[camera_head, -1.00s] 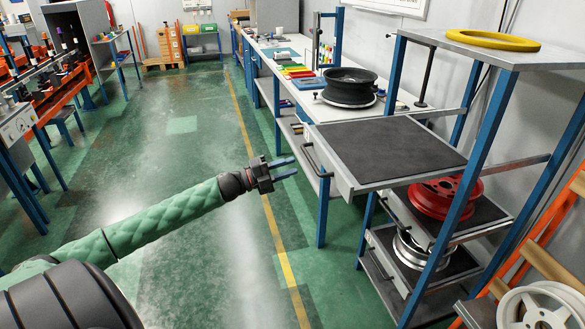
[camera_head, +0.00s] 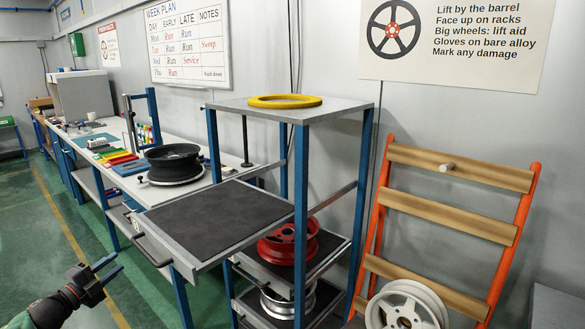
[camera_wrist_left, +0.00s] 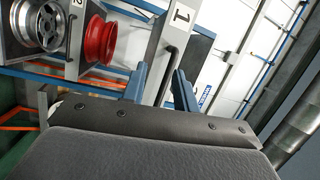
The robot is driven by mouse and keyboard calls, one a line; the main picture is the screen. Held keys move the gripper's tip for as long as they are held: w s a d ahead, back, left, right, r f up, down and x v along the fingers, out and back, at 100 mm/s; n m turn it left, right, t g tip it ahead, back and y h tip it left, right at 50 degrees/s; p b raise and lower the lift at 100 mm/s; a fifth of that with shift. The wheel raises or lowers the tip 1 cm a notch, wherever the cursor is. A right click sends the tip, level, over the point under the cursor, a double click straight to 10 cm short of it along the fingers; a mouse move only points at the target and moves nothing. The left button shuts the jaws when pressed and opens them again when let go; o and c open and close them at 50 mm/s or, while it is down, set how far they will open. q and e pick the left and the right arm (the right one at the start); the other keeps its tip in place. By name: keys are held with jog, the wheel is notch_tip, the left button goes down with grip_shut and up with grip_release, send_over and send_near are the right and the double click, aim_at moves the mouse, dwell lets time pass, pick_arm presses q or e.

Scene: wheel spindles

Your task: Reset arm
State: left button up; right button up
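My left gripper (camera_head: 108,267) is at the lower left of the head view, left of the rack and off its pulled-out top shelf. In the left wrist view its two fingers (camera_wrist_left: 160,85) stand apart with nothing between them. The rack's pulled-out shelf (camera_head: 210,222) has a dark mat and is empty. A red wheel (camera_head: 288,240) and a silver wheel (camera_head: 290,300) lie on the lower shelves. They also show upper left in the left wrist view, red (camera_wrist_left: 97,40) and silver (camera_wrist_left: 40,22). My right gripper is not in view.
A black wheel (camera_head: 172,160) sits on the workbench beyond the shelf. A yellow ring (camera_head: 284,101) lies on top of the rack. A white wheel (camera_head: 405,308) is at an orange-sided rack (camera_head: 450,228) on the right. Open green floor (camera_head: 40,235) lies at left.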

pick_arm(q)
jog(key=s+a+f+n+g+y, duration=0.25)
jog(key=a+f+n+y, duration=0.2)
jog(key=n+y, duration=0.55)
jog(key=s+d+f+n+g+y, duration=0.2)
jog(key=s+d+f+n+g, duration=0.4)
jog(key=s+d+f, duration=0.6)
jog(key=s+d+f+g+h, duration=0.2)
jog(key=s+d+f, duration=0.1)
jog(key=s+d, duration=0.6)
jog(key=s+d+f+n+g+h, duration=0.1)
jog(key=s+d+f, duration=0.3)
jog(key=s+d, duration=0.4)
jog(key=s+d+f+n+g+h, duration=0.1)
jog(key=s+d+f+g+h, duration=0.3)
jog(key=s+d, duration=0.5)
jog(key=shift+s+d, duration=0.35)
jog(key=shift+d, duration=3.1)
